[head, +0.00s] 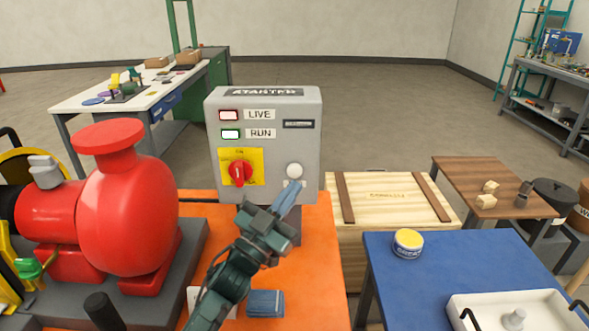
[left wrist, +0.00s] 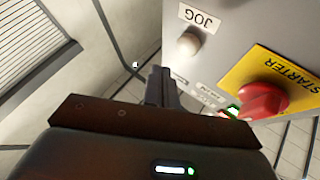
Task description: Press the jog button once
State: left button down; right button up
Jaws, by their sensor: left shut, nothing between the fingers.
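The grey starter box (head: 264,140) stands upright on the orange surface. Its white round jog button (head: 294,171) is at the lower right of its face. In the left wrist view the jog button (left wrist: 190,43) shows beside its JOG label (left wrist: 197,17), with the box turned round. My left gripper (head: 291,193) is shut and empty, its fingertips just below the button in the head view and partly over the label. In the left wrist view the fingertips (left wrist: 160,73) appear apart from the button. My right gripper is not in view.
A red rotary switch (head: 238,172) on a yellow plate sits left of the button, below the LIVE (head: 229,115) and RUN (head: 230,134) lamps. A red pump (head: 126,205) stands left. A wooden crate (head: 390,203) and blue table (head: 460,260) are right.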

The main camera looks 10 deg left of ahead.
pick_arm(q)
jog(key=s, duration=0.2)
jog(key=shift+s+d+p, duration=0.25)
jog(key=shift+s+p, duration=0.05)
jog(key=shift+p, duration=0.05)
dwell(0.4)
